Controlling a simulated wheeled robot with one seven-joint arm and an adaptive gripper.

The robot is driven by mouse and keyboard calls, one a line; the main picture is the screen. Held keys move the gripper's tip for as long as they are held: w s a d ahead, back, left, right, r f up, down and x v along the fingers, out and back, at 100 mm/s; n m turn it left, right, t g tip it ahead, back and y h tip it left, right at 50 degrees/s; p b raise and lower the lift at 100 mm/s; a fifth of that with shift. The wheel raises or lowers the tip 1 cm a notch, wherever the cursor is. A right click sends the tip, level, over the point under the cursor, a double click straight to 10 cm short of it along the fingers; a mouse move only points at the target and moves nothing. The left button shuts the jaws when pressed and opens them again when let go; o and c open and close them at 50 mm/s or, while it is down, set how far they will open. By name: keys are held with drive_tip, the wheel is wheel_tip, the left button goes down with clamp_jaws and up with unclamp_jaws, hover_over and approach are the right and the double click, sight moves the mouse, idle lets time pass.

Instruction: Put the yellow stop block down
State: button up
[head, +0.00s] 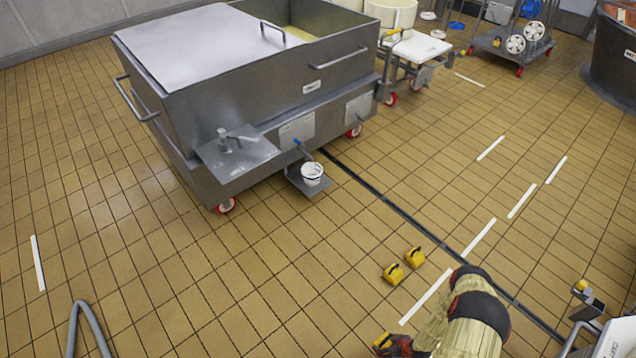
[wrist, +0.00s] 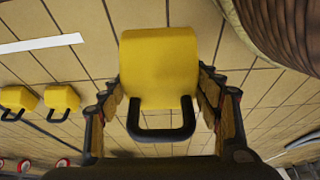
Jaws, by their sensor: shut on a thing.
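The yellow stop block (wrist: 158,62) with a black loop handle is between the fingers of my gripper (wrist: 160,95) in the wrist view. The gripper is shut on it, one finger at each side. In the head view a small yellow part of the block (head: 381,340) shows beside my gripper (head: 392,345), at the bottom edge; my arm hides part of the gripper. I cannot tell whether the block touches the tiled floor. Two similar yellow blocks stand on the floor nearby, one (head: 394,273) nearer and one (head: 415,257) farther; both also show at left in the wrist view (wrist: 60,101).
White floor stripes (head: 426,297) and a dark drain channel (head: 390,204) run past the blocks. Tiles left of my gripper are clear.

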drive_tip(key=shift+w+d+r, duration=0.1)
drive_tip(key=shift+w+r, duration=0.15)
drive_tip(key=shift+w, duration=0.15)
drive_tip(key=w+a+r+m+h, duration=0.1)
drive_tip(key=w+a+r, duration=0.3)
drive_tip(key=r, duration=1.6)
drive_tip(key=w+a+r+m+h, duration=0.1)
drive_tip(key=w+a+r+m, duration=0.2)
drive_tip(key=w+r, duration=0.5)
drive_tip(key=w+a+r+m, duration=0.3)
drive_tip(key=w+a+r, duration=0.2)
drive_tip(key=r, duration=2.8)
drive_tip(key=shift+w+a+r+t+h, duration=0.15)
drive_tip(key=shift+w+t+h, duration=0.25)
drive_tip(key=shift+w, duration=0.15)
